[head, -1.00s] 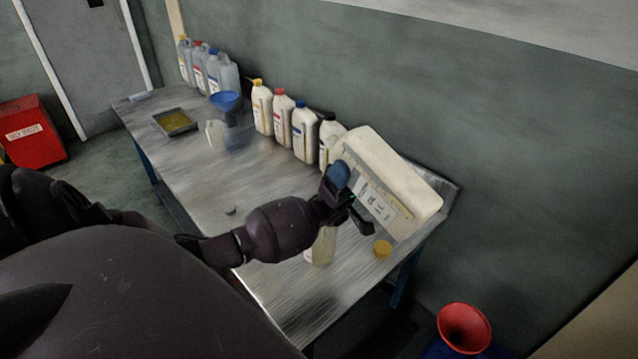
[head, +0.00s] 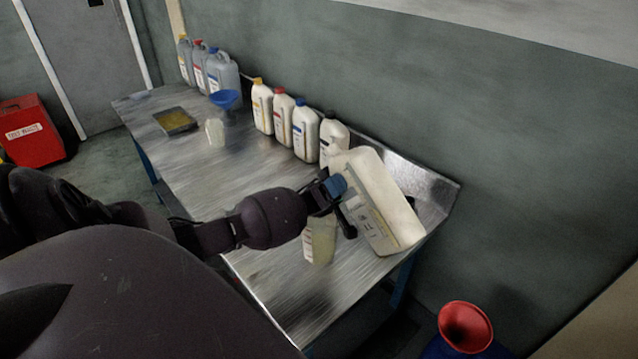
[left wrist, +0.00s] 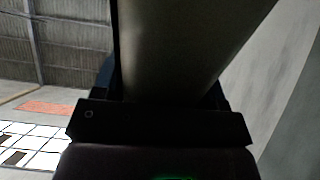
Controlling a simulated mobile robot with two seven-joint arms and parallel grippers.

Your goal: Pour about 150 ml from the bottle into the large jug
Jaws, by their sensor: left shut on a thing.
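My left gripper (head: 330,191) is shut on a big cream bottle (head: 388,198) with a grey label. The bottle is tilted, leaning from upper left to lower right, above the near end of the bench. Its mouth and any flow are not clear. In the left wrist view the bottle (left wrist: 185,45) fills the upper middle, beyond the dark gripper. A translucent jug with pale contents (head: 320,243) stands on the bench just below the gripper, partly hidden by it. A smaller-looking translucent jug (head: 215,132) stands farther back. My right gripper is not in view.
A metal bench (head: 270,285) runs along the wall. Several cream bottles (head: 306,130) and grey jugs (head: 222,72) line its back. A blue funnel (head: 225,98) and a shallow tray (head: 174,121) are farther off. A red funnel (head: 466,326) is on the right, a red bin (head: 33,130) on the left.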

